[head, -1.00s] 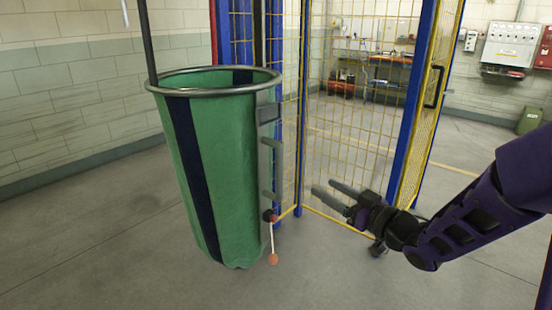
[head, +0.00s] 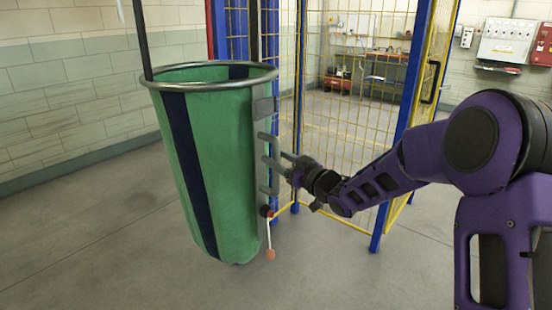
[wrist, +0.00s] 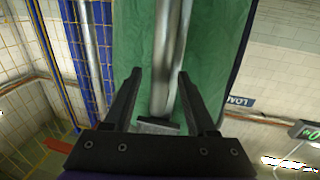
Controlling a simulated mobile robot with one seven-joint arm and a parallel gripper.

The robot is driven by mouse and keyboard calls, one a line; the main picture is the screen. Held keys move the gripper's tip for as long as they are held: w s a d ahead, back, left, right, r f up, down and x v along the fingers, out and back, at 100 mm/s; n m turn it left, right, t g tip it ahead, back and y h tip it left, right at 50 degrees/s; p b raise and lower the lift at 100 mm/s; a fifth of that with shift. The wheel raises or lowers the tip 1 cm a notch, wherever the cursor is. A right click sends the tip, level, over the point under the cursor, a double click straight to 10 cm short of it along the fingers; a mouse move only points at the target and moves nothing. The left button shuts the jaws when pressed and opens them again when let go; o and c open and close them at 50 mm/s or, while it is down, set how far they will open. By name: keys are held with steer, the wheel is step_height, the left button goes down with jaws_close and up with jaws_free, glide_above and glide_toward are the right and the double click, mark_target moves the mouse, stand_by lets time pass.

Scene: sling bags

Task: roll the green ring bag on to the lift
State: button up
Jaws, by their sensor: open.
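The green ring bag (head: 222,150) hangs upright at left of centre in the head view, with a dark blue stripe and a metal ring round its open top. A grey handle (head: 266,137) is on its right side. My gripper (head: 276,160) is open at the handle. In the wrist view the metal handle bar (wrist: 166,50) runs between the two open fingers of my gripper (wrist: 158,78), with the green cloth (wrist: 130,40) behind it. I cannot tell whether the fingers touch the bar. I cannot tell which part is the lift.
A blue-framed yellow mesh cage (head: 345,165) stands just behind and right of the bag. An orange ball (head: 270,254) hangs on a cord below the handle. The floor left of the bag is clear.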

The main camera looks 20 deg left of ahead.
steer(key=shift+w+a, duration=0.25)
steer(key=shift+a, duration=0.2)
steer(key=shift+c, duration=0.2)
jaws_close()
stand_by(1.0)
